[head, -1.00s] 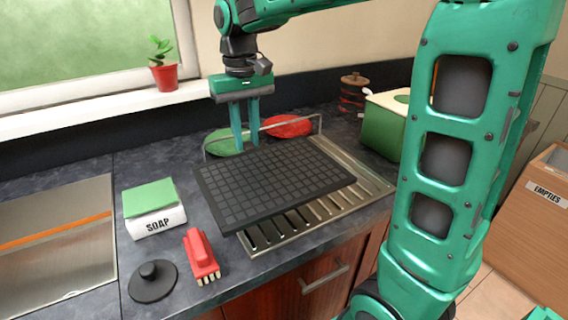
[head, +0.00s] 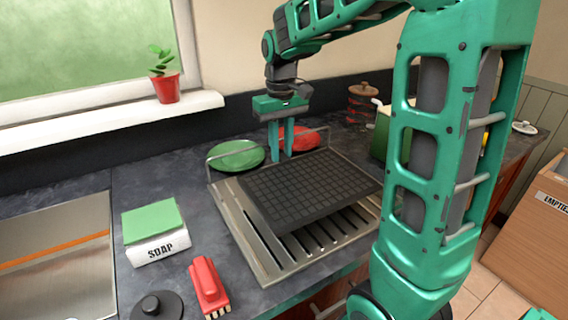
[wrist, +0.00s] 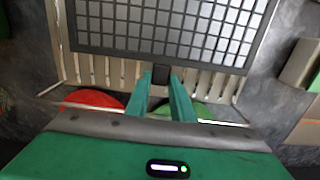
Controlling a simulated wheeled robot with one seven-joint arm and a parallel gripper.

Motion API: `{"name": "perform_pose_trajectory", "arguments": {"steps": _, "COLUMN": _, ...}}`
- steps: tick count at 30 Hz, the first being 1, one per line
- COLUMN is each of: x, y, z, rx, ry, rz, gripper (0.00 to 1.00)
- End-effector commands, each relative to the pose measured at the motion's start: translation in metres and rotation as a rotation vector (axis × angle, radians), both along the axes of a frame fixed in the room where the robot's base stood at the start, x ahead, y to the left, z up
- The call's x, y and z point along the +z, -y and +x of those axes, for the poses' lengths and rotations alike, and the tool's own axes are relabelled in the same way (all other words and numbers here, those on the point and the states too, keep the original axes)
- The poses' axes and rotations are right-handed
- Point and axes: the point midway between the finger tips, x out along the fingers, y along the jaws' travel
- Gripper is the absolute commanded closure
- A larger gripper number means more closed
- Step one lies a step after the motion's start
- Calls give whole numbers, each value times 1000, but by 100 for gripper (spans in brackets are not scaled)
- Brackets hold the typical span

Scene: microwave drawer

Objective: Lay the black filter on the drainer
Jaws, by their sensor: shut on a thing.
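The black filter (head: 312,186) is a flat dark rectangle with a grid pattern. My gripper (head: 287,157) is shut on its far edge, on a small tab that shows between the fingers in the wrist view (wrist: 161,76). The filter is over the metal drainer (head: 262,255), roughly level, and covers its back and right part. The slats show in front and at the left of it. I cannot tell whether the filter touches the slats or hangs a little above them. In the wrist view the filter (wrist: 165,28) lies across the slats (wrist: 110,70).
A green plate (head: 237,155) and a red plate (head: 297,138) stand behind the drainer's wire rail. A soap box (head: 158,247), a red brush (head: 208,285) and a black plug (head: 158,308) are at left. A green pot (head: 381,138) is at right.

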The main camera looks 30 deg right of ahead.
Motion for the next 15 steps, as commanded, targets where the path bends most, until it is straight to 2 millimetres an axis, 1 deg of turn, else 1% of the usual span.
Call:
{"name": "perform_pose_trajectory", "arguments": {"steps": 1, "x": -4, "y": 6, "z": 0, "rx": -1, "ry": -2, "rz": 0, "gripper": 100}}
{"name": "perform_pose_trajectory", "arguments": {"steps": 3, "x": -7, "y": 12, "z": 1, "rx": -1, "ry": -1, "rz": 0, "gripper": 100}}
{"name": "perform_pose_trajectory", "arguments": {"steps": 8, "x": -13, "y": 15, "z": 1, "rx": 1, "ry": -1, "rz": 0, "gripper": 100}}
{"name": "perform_pose_trajectory", "arguments": {"steps": 11, "x": -24, "y": 15, "z": 1, "rx": 1, "ry": -2, "rz": 0, "gripper": 100}}
{"name": "perform_pose_trajectory", "arguments": {"steps": 15, "x": -43, "y": 14, "z": 1, "rx": 1, "ry": -2, "rz": 0, "gripper": 100}}
